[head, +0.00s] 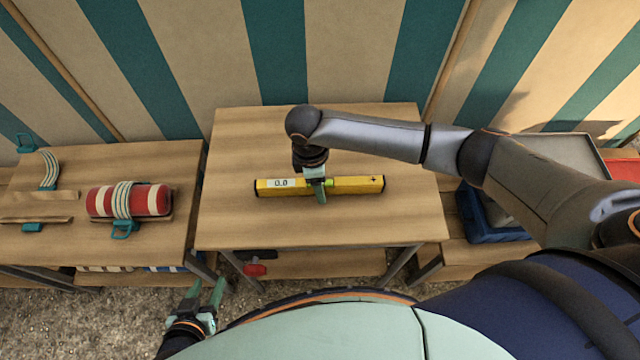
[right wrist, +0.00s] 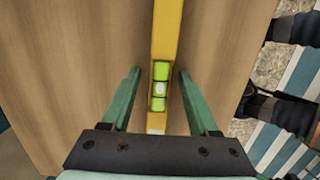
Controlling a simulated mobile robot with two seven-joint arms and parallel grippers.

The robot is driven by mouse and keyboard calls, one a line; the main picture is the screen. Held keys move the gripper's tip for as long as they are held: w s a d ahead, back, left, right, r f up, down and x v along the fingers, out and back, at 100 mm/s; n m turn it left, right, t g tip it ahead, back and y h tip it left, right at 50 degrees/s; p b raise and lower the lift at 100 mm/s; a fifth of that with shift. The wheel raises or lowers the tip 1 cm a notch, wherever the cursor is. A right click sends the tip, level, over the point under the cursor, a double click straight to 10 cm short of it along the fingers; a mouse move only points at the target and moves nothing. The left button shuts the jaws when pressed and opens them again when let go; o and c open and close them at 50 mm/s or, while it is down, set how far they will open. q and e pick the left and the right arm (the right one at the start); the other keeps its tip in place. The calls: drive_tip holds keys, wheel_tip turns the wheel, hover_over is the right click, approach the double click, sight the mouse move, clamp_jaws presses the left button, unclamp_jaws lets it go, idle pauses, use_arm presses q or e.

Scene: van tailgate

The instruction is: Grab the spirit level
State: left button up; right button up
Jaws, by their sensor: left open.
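The yellow spirit level (head: 352,185) lies flat on the middle wooden table, with a white "0.0" display on its left part. My right gripper (head: 318,196) is over its middle and hides part of it. In the right wrist view the level (right wrist: 167,35) with its green vial runs between the two fingers of this gripper (right wrist: 160,76). The fingers are apart, with a gap at the left finger and very little at the right one. I cannot tell how far down they reach. My left gripper (head: 208,288) is open and empty, low in front of the tables.
The table top (head: 240,220) around the level is clear. A red and white strapped roll (head: 158,200) lies on the left table (head: 60,240). A blue crate (head: 480,228) and a grey tray (head: 570,145) are at the right. A striped wall (head: 350,50) stands behind.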

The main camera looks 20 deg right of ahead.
clamp_jaws()
drive_tip(key=shift+r, duration=0.15)
idle(0.6)
